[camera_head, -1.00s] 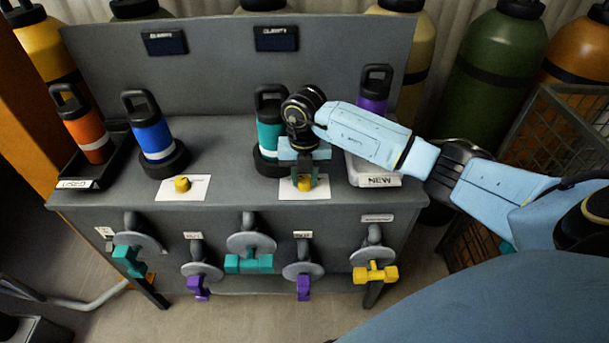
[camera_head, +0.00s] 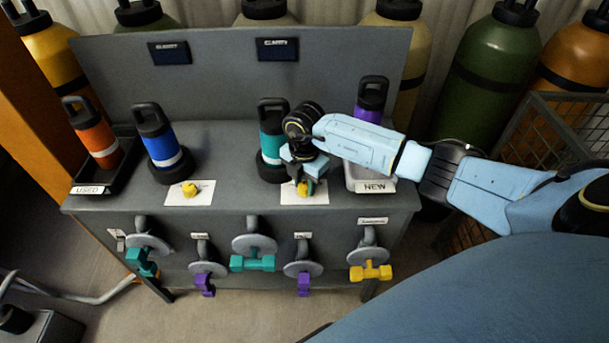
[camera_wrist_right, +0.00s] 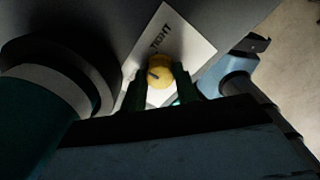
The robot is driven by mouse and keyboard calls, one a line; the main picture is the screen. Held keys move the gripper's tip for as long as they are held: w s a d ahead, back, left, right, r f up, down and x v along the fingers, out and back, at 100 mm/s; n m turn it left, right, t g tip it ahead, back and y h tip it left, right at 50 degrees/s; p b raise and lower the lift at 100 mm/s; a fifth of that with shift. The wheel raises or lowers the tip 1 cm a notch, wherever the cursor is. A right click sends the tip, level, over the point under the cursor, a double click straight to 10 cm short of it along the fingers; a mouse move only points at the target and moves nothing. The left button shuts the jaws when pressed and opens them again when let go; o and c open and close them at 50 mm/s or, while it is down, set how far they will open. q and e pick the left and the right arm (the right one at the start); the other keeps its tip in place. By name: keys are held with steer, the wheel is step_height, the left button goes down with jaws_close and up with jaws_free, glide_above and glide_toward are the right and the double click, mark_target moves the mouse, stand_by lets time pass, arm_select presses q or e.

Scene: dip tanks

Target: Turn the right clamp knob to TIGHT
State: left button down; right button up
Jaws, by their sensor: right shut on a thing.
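The right clamp knob (camera_head: 304,188) is small and yellow and sits on a white card (camera_head: 290,197) at the front of the grey bench. My right gripper (camera_head: 307,184) points down over it, its fingers shut on the knob. In the right wrist view the knob (camera_wrist_right: 160,72) shows between the dark fingers, with a dark mark on its top. The word TIGHT is printed on the card (camera_wrist_right: 190,42) beyond it. A teal bottle (camera_head: 270,140) stands upright in a dark round holder just behind and left of the gripper. My left gripper is not in view.
A second yellow knob (camera_head: 190,189) sits on a card to the left, before a blue bottle (camera_head: 158,140). An orange bottle (camera_head: 97,140) stands in the USED tray (camera_head: 90,190). A purple bottle (camera_head: 370,100) stands at the NEW tray (camera_head: 376,186). Several valve handles hang on the bench front.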

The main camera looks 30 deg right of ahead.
mark_target(304, 185)
steer(key=m+p, duration=0.1)
steer(key=m, duration=0.1)
steer(key=m+p, duration=0.2)
steer(key=shift+r+m, duration=0.2)
steer(key=shift+m, duration=0.1)
steer(key=m+p, duration=0.4)
steer(key=m, duration=0.1)
steer(key=shift+f, duration=0.15)
steer(key=shift+m, duration=0.3)
steer(key=o, duration=1)
step_height(304, 185, up, 13)
steer(key=shift+r+p, duration=0.2)
steer(key=shift+p, duration=0.7)
